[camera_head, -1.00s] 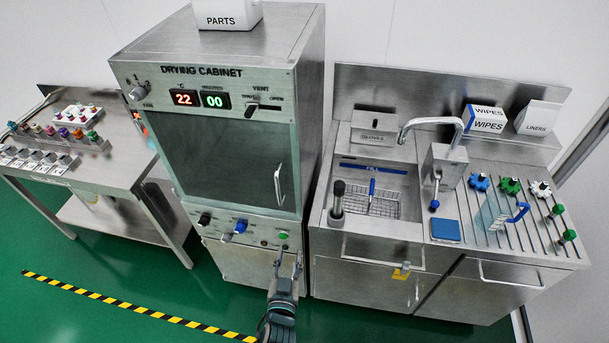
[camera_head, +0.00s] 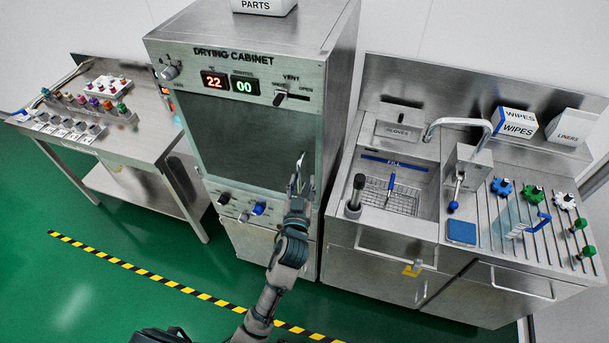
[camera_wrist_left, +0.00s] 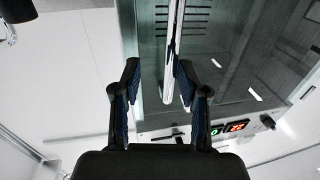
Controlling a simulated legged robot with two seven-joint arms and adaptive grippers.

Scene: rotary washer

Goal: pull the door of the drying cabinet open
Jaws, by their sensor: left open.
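The drying cabinet (camera_head: 315,85) stands in the middle of the head view. Its dark glass door (camera_head: 240,140) looks closed. The upright metal door handle (camera_head: 301,163) is at the door's right side, partly hidden by my left gripper (camera_head: 299,188). The gripper is at the handle's lower part. In the left wrist view, the bright handle bar (camera_wrist_left: 174,45) runs between the two spread fingers of my left gripper (camera_wrist_left: 158,78), closer to the right finger. The fingers are open; whether either touches the bar I cannot tell. My right gripper is not in view.
Below the door are several knobs (camera_head: 258,208). A steel bench (camera_head: 150,140) with small parts stands left, and a sink unit (camera_head: 385,245) stands right. Green floor (camera_head: 90,270) with a striped line (camera_head: 160,281) lies in front.

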